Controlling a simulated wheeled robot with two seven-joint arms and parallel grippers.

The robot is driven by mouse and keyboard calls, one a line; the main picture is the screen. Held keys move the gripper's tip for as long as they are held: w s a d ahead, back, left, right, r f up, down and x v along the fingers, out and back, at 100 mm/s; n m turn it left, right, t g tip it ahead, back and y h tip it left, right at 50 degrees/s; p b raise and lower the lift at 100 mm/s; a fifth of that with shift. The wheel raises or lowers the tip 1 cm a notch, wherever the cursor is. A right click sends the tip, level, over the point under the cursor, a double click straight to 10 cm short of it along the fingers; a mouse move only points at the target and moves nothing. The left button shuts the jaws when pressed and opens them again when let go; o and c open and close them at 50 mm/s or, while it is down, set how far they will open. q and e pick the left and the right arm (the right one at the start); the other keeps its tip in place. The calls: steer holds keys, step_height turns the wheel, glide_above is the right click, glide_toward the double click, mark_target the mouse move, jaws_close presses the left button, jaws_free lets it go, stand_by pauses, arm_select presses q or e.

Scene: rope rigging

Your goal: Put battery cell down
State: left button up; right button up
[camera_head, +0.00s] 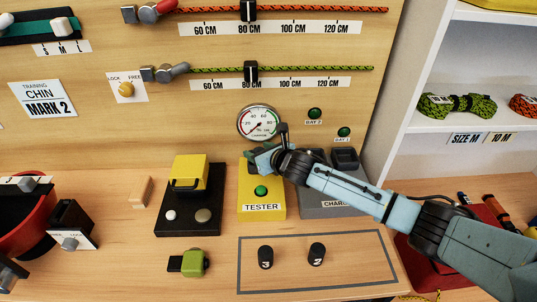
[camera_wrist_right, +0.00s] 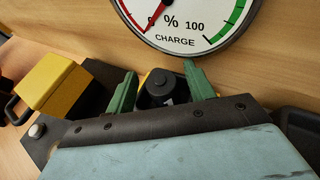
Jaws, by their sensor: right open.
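My right gripper (camera_head: 262,157) is over the back of the yellow tester (camera_head: 262,198), just below the round charge gauge (camera_head: 259,123). In the right wrist view its two green fingers (camera_wrist_right: 160,72) are apart, on either side of a dark battery cell (camera_wrist_right: 161,87) marked 1. The cell stands upright at the yellow tester; its lower part is hidden, so I cannot tell how deep it sits. Small gaps show between fingers and cell. Two more black cells, marked 3 (camera_head: 265,257) and 2 (camera_head: 316,254), stand in the outlined area on the table. My left gripper is not seen.
The grey charger (camera_head: 335,206) is right of the tester, partly behind my arm. A black base with a yellow block (camera_head: 189,174) stands to the left. A green-and-black piece (camera_head: 190,263) lies in front. The gauge needle points low left.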

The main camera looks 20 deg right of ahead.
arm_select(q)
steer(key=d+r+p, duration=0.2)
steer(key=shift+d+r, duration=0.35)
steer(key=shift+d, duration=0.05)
arm_select(e)
steer(key=v, duration=1.2)
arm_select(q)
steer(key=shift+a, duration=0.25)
arm_select(e)
steer(key=shift+w, duration=0.1)
steer(key=shift+f, duration=0.1)
